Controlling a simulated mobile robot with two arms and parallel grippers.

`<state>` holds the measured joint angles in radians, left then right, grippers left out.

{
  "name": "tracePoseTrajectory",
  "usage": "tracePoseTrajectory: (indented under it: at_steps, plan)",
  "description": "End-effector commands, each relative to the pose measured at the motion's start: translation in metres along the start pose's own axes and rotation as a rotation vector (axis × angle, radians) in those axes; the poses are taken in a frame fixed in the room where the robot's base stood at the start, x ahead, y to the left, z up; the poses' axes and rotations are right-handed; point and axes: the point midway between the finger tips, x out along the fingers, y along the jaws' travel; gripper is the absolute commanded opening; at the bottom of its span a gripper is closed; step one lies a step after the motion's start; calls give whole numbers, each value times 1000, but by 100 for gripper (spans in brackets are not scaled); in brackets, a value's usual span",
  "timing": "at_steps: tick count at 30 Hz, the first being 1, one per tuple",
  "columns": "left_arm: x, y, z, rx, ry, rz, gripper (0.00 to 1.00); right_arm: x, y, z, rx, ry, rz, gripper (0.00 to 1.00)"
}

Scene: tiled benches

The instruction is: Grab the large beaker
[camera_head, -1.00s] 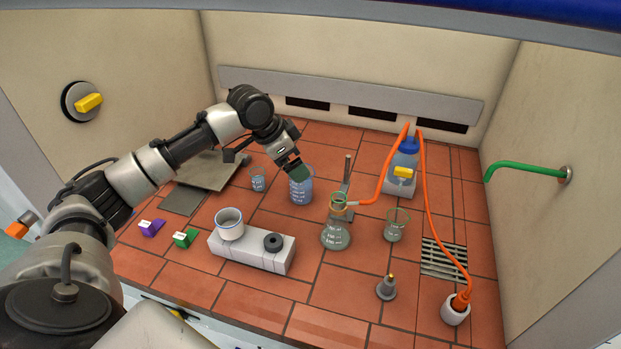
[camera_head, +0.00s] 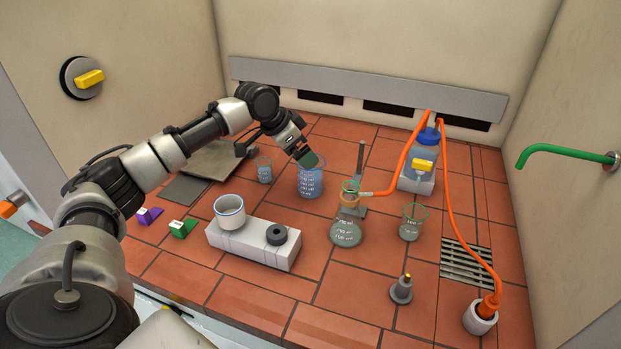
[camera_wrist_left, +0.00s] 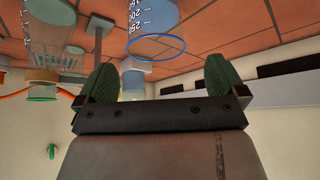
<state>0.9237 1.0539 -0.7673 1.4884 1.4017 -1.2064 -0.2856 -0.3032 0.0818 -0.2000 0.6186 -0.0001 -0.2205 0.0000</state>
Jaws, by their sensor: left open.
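The large beaker (camera_head: 311,184) is clear with a blue tint and white marks, upright on the tiles near the middle of the bench in the head view. My left gripper (camera_head: 311,162) is at its rim, with a green finger overlapping the upper part of the beaker. In the left wrist view, which is upside down, a marked beaker with a blue rim (camera_wrist_left: 157,48) shows just beyond the open, empty fingers (camera_wrist_left: 160,76). I cannot tell whether a finger touches the glass. My right gripper is not in view.
A smaller beaker (camera_head: 264,171) stands left of the large one. A flask (camera_head: 345,233) with an orange hose and a stand are to the right. A grey block (camera_head: 253,246) with a white pot (camera_head: 229,210) is in front. A blue-capped bottle (camera_head: 424,149) stands behind right.

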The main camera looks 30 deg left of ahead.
Motion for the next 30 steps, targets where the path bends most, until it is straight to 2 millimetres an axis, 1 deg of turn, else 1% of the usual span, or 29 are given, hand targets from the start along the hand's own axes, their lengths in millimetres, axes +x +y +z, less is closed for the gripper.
tracePoseTrajectory:
  at_steps: [4,9,12,15,20,21,29,30]
  plan:
    - [12,2,1,0,-2,0,99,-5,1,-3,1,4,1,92]
    - [39,5,3,-1,-2,1,99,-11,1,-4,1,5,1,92]
    - [50,4,3,-2,-1,1,99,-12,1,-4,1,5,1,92]
    - [54,4,4,-1,-1,-1,99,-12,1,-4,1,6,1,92]
    - [54,4,4,-1,-1,-1,99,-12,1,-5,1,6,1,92]
    - [54,4,4,-1,-1,-1,98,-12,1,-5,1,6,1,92]
    - [54,4,4,-1,-1,-1,58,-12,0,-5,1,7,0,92]
    - [54,4,4,-1,-1,-1,52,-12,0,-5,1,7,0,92]
